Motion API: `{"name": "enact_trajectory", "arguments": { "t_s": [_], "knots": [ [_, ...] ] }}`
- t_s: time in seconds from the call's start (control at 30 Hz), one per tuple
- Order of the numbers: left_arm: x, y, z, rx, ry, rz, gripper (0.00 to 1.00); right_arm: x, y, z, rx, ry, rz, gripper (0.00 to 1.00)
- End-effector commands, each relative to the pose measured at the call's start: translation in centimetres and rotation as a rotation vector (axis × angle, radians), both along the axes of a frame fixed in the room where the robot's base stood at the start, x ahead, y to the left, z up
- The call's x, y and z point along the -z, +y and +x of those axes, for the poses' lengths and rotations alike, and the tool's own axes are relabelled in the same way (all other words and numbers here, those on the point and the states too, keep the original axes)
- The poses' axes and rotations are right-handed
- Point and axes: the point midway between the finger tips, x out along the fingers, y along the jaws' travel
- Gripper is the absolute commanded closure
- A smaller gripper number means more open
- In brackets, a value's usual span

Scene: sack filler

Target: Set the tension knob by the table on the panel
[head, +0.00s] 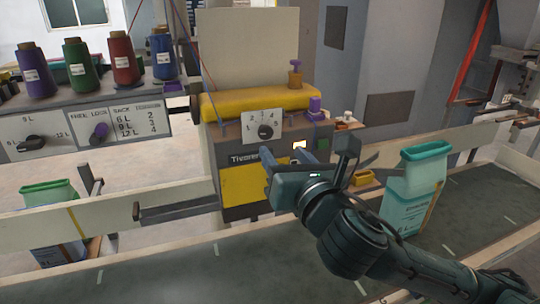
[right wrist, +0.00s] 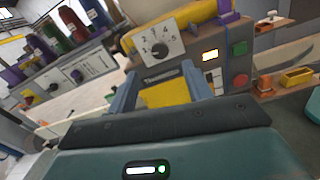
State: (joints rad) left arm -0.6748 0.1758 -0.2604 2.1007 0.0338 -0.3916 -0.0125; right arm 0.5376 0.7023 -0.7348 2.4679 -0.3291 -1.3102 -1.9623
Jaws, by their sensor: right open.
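The tension knob (head: 265,131) is a small black knob on a white dial numbered 1 to 5, on the front of the sewing machine. It also shows in the right wrist view (right wrist: 159,50); I cannot tell its exact setting. The printed sack table (head: 137,119) on the grey panel at left pairs 6 L with 2, 9 L with 3 and 12 L with 4. A black selector (head: 31,143) beside it is marked 6 L, 9 L and 12 L. My right gripper (head: 290,156) is open and empty, below and in front of the dial, apart from the knob. My left gripper is out of view.
A lit display (head: 299,146) and a green button (head: 323,143) sit right of the dial. Thread spools (head: 122,60) stand on the left panel. A teal sack (head: 414,190) stands on the dark conveyor (head: 300,258) at right. A pale rail (head: 385,157) runs behind it.

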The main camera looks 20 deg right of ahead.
Motion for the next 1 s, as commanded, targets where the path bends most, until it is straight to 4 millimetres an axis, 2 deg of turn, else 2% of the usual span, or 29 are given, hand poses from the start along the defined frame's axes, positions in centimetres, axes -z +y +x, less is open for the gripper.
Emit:
{"name": "enact_trajectory", "arguments": {
  "t_s": [0.03,0.07,0.13,0.3,0.43,0.6,0.83,1.0],
  "knots": [
    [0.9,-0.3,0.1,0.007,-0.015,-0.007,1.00,0.6,0.0,0.3,-0.002,-0.006,0.002,0.49],
    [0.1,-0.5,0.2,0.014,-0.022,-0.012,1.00,0.2,0.0,1.2,0.002,-0.003,0.000,0.49],
    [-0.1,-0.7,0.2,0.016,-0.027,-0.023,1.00,0.2,0.1,2.8,0.002,-0.001,0.001,0.49],
    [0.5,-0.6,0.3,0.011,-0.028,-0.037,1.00,0.1,0.2,5.8,0.001,-0.001,0.001,0.49],
    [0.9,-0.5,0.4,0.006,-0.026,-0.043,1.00,0.1,0.3,7.3,0.000,0.000,0.002,0.49],
    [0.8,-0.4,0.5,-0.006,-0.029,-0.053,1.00,0.0,0.3,8.1,0.000,0.001,0.000,0.49],
    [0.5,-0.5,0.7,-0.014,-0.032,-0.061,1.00,0.0,0.3,8.1,-0.001,0.001,0.000,0.49],
    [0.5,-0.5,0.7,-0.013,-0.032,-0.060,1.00,0.0,0.3,8.1,-0.001,0.001,0.000,0.62]
  ]
}}
